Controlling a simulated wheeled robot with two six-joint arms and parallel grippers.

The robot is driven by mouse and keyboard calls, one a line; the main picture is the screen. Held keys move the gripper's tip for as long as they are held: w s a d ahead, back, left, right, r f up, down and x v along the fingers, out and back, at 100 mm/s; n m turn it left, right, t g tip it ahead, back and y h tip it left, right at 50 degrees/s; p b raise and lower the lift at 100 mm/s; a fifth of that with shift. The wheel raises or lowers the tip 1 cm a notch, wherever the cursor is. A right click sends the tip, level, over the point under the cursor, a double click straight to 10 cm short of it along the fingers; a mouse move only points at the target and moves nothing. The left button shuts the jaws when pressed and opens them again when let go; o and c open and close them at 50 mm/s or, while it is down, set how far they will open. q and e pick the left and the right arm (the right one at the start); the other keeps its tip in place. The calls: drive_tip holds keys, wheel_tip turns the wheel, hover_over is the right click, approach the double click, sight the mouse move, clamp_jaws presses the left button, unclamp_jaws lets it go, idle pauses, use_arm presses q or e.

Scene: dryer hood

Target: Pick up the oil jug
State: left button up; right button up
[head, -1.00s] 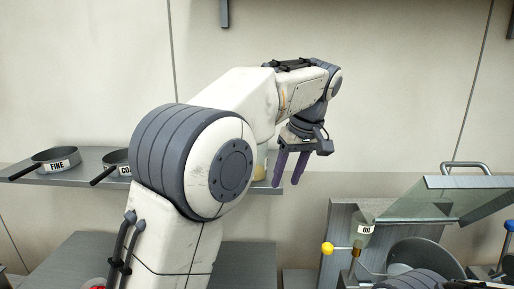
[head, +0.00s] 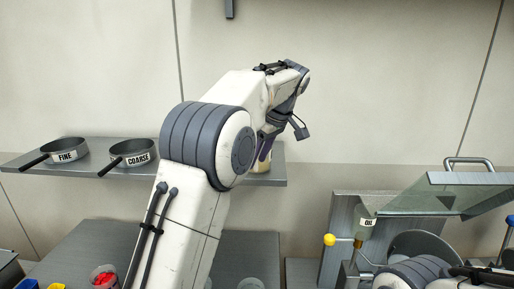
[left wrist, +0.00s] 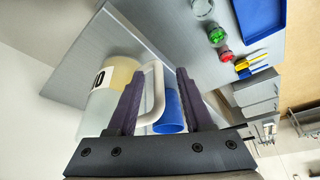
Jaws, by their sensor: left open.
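The oil jug (head: 260,167) stands on the wall shelf, mostly hidden in the head view by my left arm and gripper. In the left wrist view the jug (left wrist: 105,95) shows yellowish oil above a clear part, a partly seen label and a pale loop handle (left wrist: 157,92). My left gripper (left wrist: 160,74) is open, with the handle showing between its purple fingers; I cannot tell whether they touch it. In the head view the left gripper (head: 266,150) is at the jug. My right gripper is out of view.
Pans marked FINE (head: 66,150) and COARSE (head: 131,152) sit on the shelf (head: 90,170) to the left. A blue cylinder (left wrist: 171,112) shows beyond the handle. A glass hood (head: 450,195) and an OIL-labelled vessel (head: 368,226) stand at right.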

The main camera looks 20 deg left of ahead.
use_arm(q)
drive_tip(key=shift+x, duration=1.55)
clamp_jaws()
drive_tip(key=shift+w+r, duration=0.1)
